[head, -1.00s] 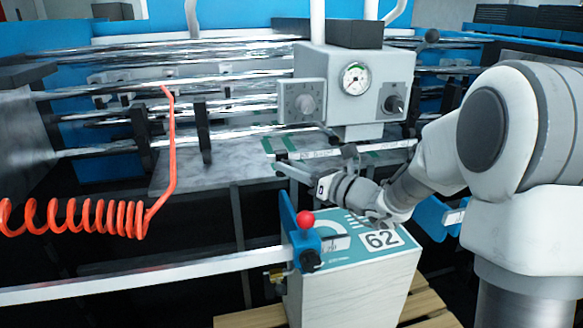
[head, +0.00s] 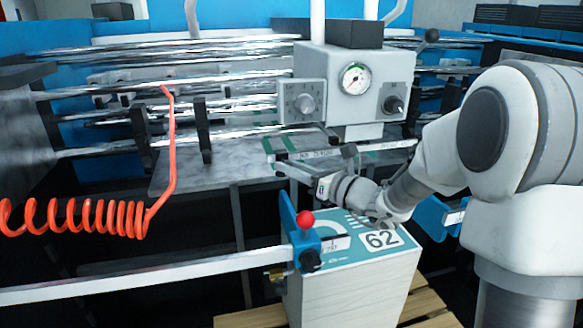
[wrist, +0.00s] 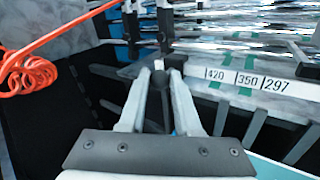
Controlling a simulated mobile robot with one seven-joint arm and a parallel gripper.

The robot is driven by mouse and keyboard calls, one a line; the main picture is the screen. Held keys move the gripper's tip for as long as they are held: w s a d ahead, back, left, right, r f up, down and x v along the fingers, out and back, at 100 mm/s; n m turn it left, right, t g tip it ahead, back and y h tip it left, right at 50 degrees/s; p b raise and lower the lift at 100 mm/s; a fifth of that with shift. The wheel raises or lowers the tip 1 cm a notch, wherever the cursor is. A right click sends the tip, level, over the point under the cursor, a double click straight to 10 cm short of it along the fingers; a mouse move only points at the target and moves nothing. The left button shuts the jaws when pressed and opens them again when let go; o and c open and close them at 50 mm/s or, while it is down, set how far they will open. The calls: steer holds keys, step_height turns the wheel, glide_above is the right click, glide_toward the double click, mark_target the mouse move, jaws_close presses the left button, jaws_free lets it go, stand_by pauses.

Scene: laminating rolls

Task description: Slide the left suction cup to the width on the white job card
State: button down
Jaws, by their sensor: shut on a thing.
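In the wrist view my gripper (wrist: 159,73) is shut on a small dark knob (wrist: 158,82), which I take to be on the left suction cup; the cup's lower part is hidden. It stands left of the white scale strip (wrist: 247,80), marked 420, 350 and 297, nearest the 420 end. In the head view my gripper (head: 312,162) is at the front edge of the grey table, by the scale strip (head: 320,155). A white card reading 62 (head: 380,239) lies on the paper stack; I cannot tell whether it is the job card.
A blue side guide with a red knob (head: 305,217) stands at the stack (head: 350,285), joined by a long pale bar (head: 150,275). An orange coiled hose (head: 90,217) hangs at left. A grey control box with a gauge (head: 354,80) stands behind my gripper.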

stand_by(0.3)
steer(key=w+d, duration=0.1)
steer(key=d, duration=0.5)
steer(key=shift+w+d, duration=0.2)
steer(key=shift+w, duration=0.2)
steer(key=c, duration=0.6)
jaws_free()
steer(key=v, duration=1.7)
steer(key=shift+b, duration=0.35)
